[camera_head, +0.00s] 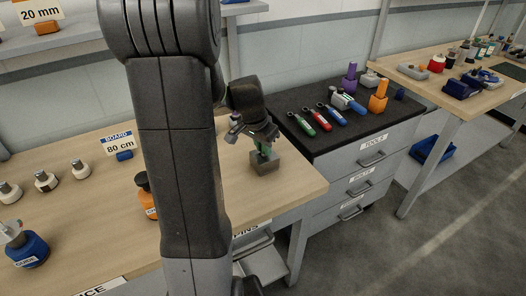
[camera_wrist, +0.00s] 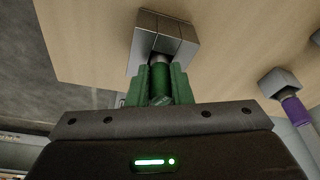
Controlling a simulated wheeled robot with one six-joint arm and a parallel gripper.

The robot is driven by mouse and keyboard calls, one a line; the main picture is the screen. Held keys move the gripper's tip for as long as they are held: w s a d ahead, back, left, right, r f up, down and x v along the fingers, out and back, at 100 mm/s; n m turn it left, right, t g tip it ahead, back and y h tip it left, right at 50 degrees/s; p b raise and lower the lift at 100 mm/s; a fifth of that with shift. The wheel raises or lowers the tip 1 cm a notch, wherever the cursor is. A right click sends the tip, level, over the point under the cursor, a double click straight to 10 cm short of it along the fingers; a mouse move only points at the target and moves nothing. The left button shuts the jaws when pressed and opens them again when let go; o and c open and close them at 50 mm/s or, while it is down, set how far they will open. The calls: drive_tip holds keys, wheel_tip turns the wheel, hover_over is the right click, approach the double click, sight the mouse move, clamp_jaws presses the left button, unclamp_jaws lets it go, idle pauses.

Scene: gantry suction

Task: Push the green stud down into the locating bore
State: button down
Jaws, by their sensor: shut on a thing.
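The green stud (camera_wrist: 160,82) stands between the green fingers of my gripper (camera_wrist: 159,72) in the wrist view, and the fingers are shut on it. Its grey end meets the grey metal block (camera_wrist: 176,32), which sits on the wooden bench. In the head view my gripper (camera_head: 262,147) points down right over the block (camera_head: 266,165), near the bench's right end. The stud is mostly hidden by the fingers there. The bore's mouth is hidden, so I cannot tell how deep the stud sits.
A purple-handled piece with a grey block (camera_wrist: 278,82) stands to the right in the wrist view. An orange bottle (camera_head: 148,197) is partly behind my arm. A dark-topped tool cabinet (camera_head: 338,140) adjoins the bench. The bench top beside the block is clear.

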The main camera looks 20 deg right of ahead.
drive_tip(key=shift+f, duration=0.2)
drive_tip(key=c, duration=1.3)
unclamp_jaws()
drive_tip(key=shift+r, duration=0.1)
drive_tip(key=shift+r, duration=0.45)
drive_tip(key=v, duration=1.1)
drive_tip(key=shift+a, duration=0.2)
drive_tip(key=shift+s+r, duration=0.1)
